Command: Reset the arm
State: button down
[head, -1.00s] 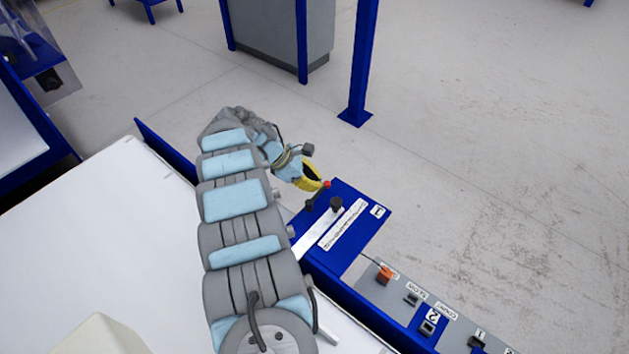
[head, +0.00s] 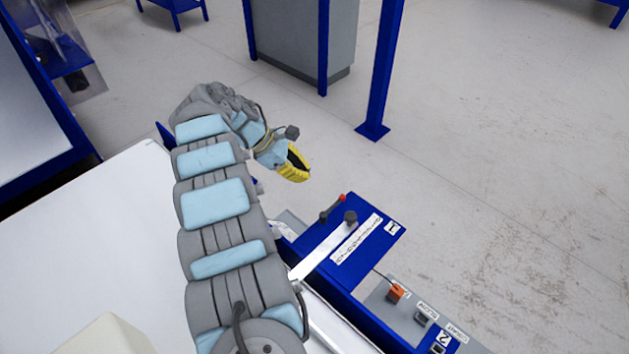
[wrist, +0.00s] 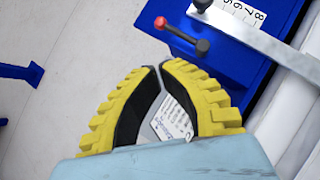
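My gripper (wrist: 160,68) shows in the wrist view as two yellow and black fingers. Their tips meet or nearly meet, and I see nothing held between them. In the head view my gripper (head: 303,177) hangs at the end of my grey and light-blue arm, above and left of the blue panel (head: 370,252). It is apart from the small lever with a red knob (head: 341,197). In the wrist view that lever (wrist: 183,37) lies just beyond the fingertips.
A metal bar (head: 318,257) with a dark knob (head: 350,217) and a number scale (head: 357,240) lie on the panel. An orange switch (head: 396,292) sits on the grey strip at the front right. A blue post (head: 382,80) stands behind. Open floor lies to the right.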

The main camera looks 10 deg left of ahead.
jog(key=shift+s+a+r, duration=0.1)
jog(key=shift+a+r, duration=0.1)
jog(key=shift+r, duration=0.1)
dwell(0.4)
